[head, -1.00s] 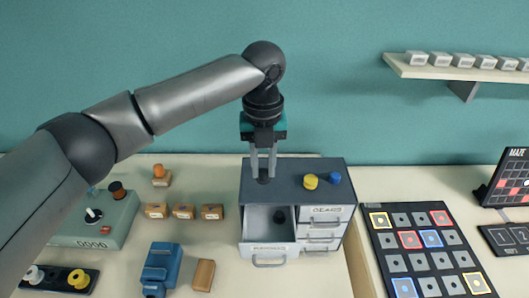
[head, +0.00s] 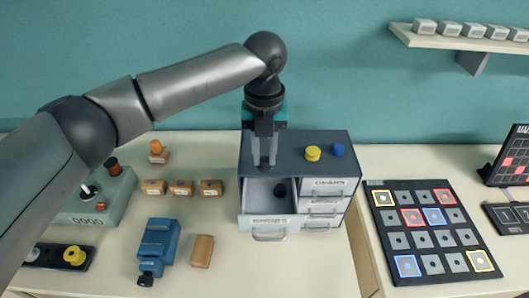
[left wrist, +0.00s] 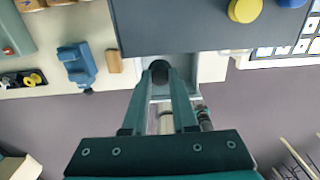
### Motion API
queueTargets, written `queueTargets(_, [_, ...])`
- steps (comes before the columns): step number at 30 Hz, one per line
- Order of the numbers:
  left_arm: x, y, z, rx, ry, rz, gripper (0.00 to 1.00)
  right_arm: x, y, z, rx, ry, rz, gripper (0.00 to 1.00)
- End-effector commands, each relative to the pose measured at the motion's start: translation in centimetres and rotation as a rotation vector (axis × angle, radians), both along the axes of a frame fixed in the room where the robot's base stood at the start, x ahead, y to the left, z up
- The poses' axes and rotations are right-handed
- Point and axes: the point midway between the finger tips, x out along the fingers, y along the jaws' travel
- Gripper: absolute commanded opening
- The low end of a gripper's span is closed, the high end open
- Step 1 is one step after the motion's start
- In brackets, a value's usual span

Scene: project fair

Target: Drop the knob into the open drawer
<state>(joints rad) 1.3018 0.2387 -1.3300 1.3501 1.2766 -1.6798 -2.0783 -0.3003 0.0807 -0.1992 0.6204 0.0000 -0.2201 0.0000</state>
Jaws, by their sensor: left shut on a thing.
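My left gripper (head: 264,164) points straight down at the front of the dark grey cabinet (head: 288,146), close to the open drawer (head: 272,220). It is shut on a small black knob (left wrist: 159,70), which shows between the fingertips in the left wrist view. In the head view the fingers mostly hide the knob. The drawer is the upper left one and is pulled out toward me. A dark spot (head: 280,190) shows inside it; I cannot tell whether it is a thing or a shadow. My right gripper is not in view.
A yellow knob (head: 313,153) and a blue knob (head: 338,150) sit on the cabinet top. Closed drawers are right of the open one. A blue device (head: 158,246) and wooden block (head: 202,250) lie to the left. A black board (head: 425,230) lies to the right.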

Motion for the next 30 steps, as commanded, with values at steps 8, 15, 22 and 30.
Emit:
queueTargets(8, [0.0,0.0,0.1,0.000,-0.001,0.000,0.32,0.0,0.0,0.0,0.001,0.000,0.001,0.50])
queueTargets(15, [0.0,0.0,0.1,0.000,-0.001,0.001,0.59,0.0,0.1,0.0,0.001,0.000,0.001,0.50])
queueTargets(22, [0.0,0.0,0.1,0.000,-0.001,0.000,0.61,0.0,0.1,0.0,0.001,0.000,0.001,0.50])
queueTargets(30, [0.1,0.0,2.4,-0.001,-0.005,0.001,0.61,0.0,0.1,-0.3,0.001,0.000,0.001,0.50])
